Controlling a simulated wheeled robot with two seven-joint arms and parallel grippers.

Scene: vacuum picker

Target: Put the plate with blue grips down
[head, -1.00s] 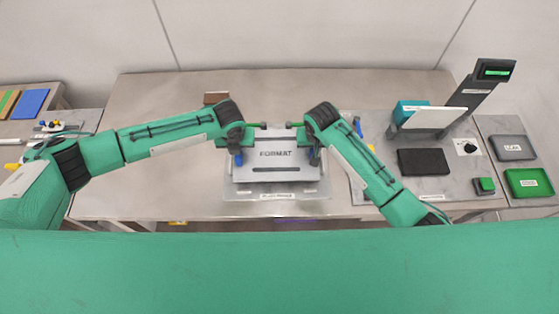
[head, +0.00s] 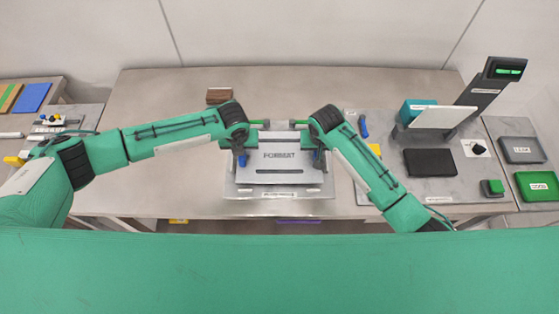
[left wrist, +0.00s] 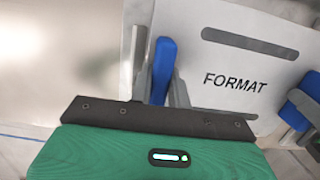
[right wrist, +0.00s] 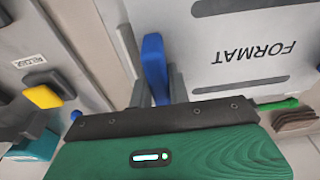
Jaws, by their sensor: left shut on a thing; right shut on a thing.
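The plate with blue grips (head: 280,170) is a pale grey sheet marked FORMAT with dark slots, over a grey labelled base (head: 232,191) in the middle of the table. My left gripper (head: 242,157) is shut on the plate's left blue grip (left wrist: 162,68). My right gripper (head: 318,157) is shut on its right blue grip (right wrist: 154,65). The plate looks about level. I cannot tell whether it touches the base or hangs just above it.
Right of the plate stand a yellow block (head: 375,150), a black pad (head: 430,162), a white panel (head: 445,117) and a dark post with a green display (head: 508,71). A green tray (head: 538,187) is far right.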

